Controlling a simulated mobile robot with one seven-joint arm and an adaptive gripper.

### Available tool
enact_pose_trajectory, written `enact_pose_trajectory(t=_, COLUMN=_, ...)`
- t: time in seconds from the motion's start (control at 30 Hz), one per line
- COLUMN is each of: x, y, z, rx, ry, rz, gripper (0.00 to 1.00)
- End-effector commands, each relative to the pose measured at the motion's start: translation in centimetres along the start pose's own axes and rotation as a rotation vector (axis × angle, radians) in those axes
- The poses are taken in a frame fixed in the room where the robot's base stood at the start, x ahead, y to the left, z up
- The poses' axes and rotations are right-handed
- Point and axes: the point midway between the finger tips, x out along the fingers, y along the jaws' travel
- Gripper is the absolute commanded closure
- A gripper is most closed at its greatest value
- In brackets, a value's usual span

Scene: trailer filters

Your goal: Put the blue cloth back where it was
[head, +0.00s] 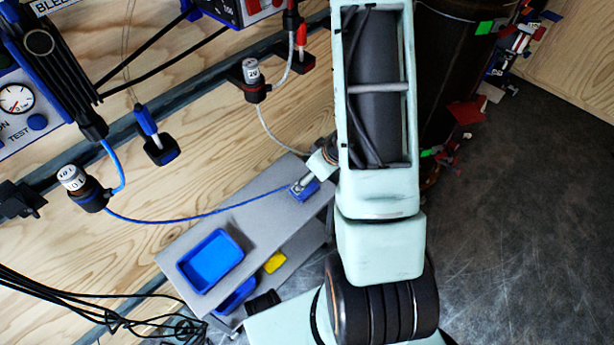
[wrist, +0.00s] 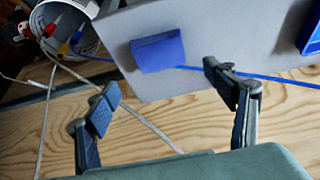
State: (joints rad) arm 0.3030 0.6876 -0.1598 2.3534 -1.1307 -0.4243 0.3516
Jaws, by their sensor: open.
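The blue cloth (wrist: 158,52) shows in the wrist view as a small flat square on the grey shelf top (wrist: 205,35), near the shelf's edge. In the head view a small blue patch (head: 306,193), apparently the same cloth, lies near the upper right end of the shelf. My gripper (wrist: 163,90) is open, with its fingers spread wide and nothing between them. In the wrist view the cloth appears beyond the fingertips, between them and apart from both. In the head view my arm hides most of my gripper.
A blue tray (head: 211,261) sits on the shelf's lower left part. A blue hose (head: 190,219) runs across the shelf towards the cloth. A white container (wrist: 68,28) with coloured items shows in the wrist view. A dark drum (head: 452,70) stands right of my arm.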

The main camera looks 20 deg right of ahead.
Motion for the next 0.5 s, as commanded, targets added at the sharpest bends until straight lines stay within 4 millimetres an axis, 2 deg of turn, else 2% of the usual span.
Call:
enact_pose_trajectory(t=0.03, x=-1.6, y=0.1, z=-0.3, rx=0.002, ry=0.002, rz=0.002, gripper=0.23)
enact_pose_trajectory(t=0.2, x=-3.6, y=0.1, z=-0.1, rx=0.001, ry=0.001, rz=0.001, gripper=0.23)
enact_pose_trajectory(t=0.5, x=-4.2, y=0.0, z=0.0, rx=-0.001, ry=0.0, rz=-0.001, gripper=0.23)
